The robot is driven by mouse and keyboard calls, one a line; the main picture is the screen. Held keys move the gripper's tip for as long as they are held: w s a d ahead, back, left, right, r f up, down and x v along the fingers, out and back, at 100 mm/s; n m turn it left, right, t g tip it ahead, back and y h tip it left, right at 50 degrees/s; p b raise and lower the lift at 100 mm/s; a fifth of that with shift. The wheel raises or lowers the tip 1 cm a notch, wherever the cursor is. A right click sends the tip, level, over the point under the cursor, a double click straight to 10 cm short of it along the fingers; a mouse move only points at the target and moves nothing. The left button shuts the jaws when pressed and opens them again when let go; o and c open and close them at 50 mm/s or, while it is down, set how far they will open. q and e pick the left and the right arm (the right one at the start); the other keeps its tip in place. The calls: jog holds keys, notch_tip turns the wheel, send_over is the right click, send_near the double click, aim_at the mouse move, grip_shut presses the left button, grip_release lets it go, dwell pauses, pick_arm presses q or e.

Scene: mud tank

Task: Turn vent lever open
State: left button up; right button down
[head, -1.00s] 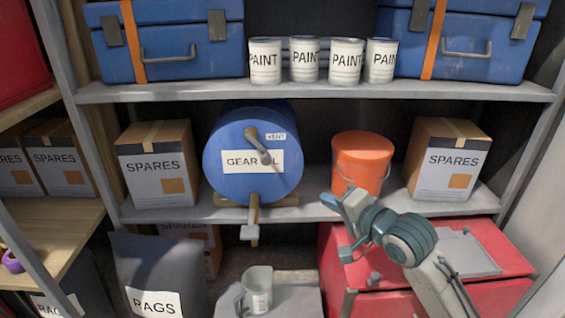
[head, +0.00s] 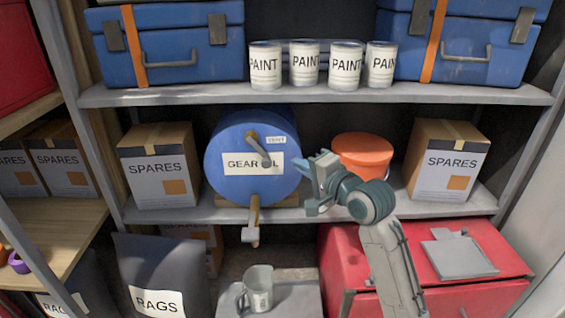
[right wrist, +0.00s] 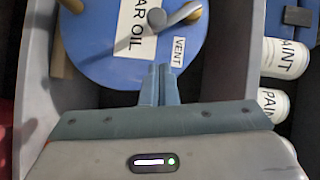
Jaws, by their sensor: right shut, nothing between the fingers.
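A blue drum (head: 232,188) labelled GEAR OIL lies on the middle shelf, its round face towards me. The vent lever (head: 259,150) is a grey bar with a rounded end on a brass-coloured pivot, slanting down to the right on the upper face, left of the VENT label (head: 276,140). In the right wrist view the lever (right wrist: 180,15) is at the top, beyond my fingers. My right gripper (head: 316,182) is shut and empty, right of the drum and apart from the lever; its fingers (right wrist: 162,68) point towards the drum face. My left gripper is not in view.
A tap (head: 252,222) hangs below the drum, above a grey mug (head: 258,285). An orange bucket (head: 362,148) stands behind my right gripper. Spares boxes (head: 160,165) (head: 446,160) flank them. Paint cans (head: 305,64) stand on the shelf above.

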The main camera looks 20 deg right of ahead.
jog(key=shift+w+a+f+p, duration=0.2)
jog(key=shift+w+a, duration=0.25)
jog(key=shift+a, duration=0.2)
jog(key=shift+w+a+f+p, duration=0.15)
jog(key=shift+w+a+p, duration=0.1)
jog(key=shift+w+a, duration=0.3)
jog(key=shift+w+a+f+p, duration=0.2)
jog(key=shift+w+a, duration=0.15)
jog(key=shift+a, duration=0.4)
jog(key=shift+a+f, duration=0.1)
jog(key=shift+f, duration=0.1)
jog(key=shift+a+f+m+t+y, duration=0.1)
jog(key=shift+f+m+t+y, duration=0.05)
jog(key=shift+m+t+y, duration=0.2)
jog(key=shift+w+a+f+m+t+b, duration=0.2)
jog(key=shift+a+f+m+t+b, duration=0.4)
jog(key=shift+m, duration=0.45)
jog(key=shift+w+a+f+m+t+b, duration=0.15)
jog(key=shift+a+f+m+t+b, duration=0.3)
jog(key=shift+a+m+t+b, duration=0.45)
jog(key=shift+w+a+f+m+t+b, duration=0.2)
jog(key=shift+a+f+m+t+b, duration=0.3)
jog(key=shift+m, duration=0.7)
jog(key=shift+d, duration=0.15)
